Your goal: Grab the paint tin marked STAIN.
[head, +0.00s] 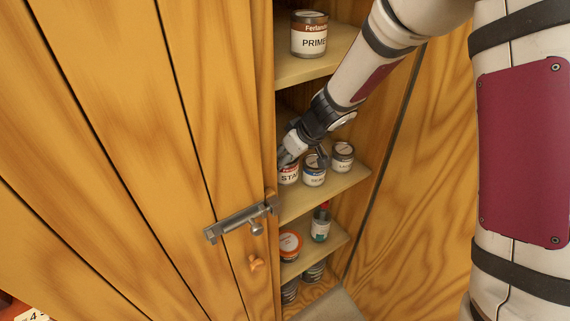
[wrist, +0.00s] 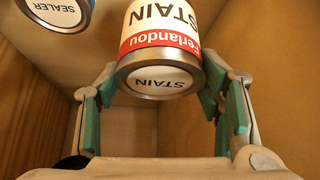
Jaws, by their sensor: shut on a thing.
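The paint tin marked STAIN (head: 288,175) is on the middle shelf of the cupboard, partly hidden behind the door edge and my gripper in the head view. It has a white label with a red band. In the wrist view the STAIN tin (wrist: 162,44) appears upside down, between the green-padded fingers. My gripper (wrist: 160,72) is shut on it, with one finger on each side. In the head view my gripper (head: 301,151) reaches in from the upper right. I cannot tell whether the tin is lifted off the shelf.
A SEALER tin (wrist: 58,12) is close beside; it also shows in the head view (head: 314,173). Another tin (head: 343,157) stands farther right. A PRIMER tin (head: 309,38) is above. An orange-lidded tin (head: 290,244) and a bottle (head: 320,226) stand below. A wooden door (head: 150,150) with a latch (head: 240,222) is left.

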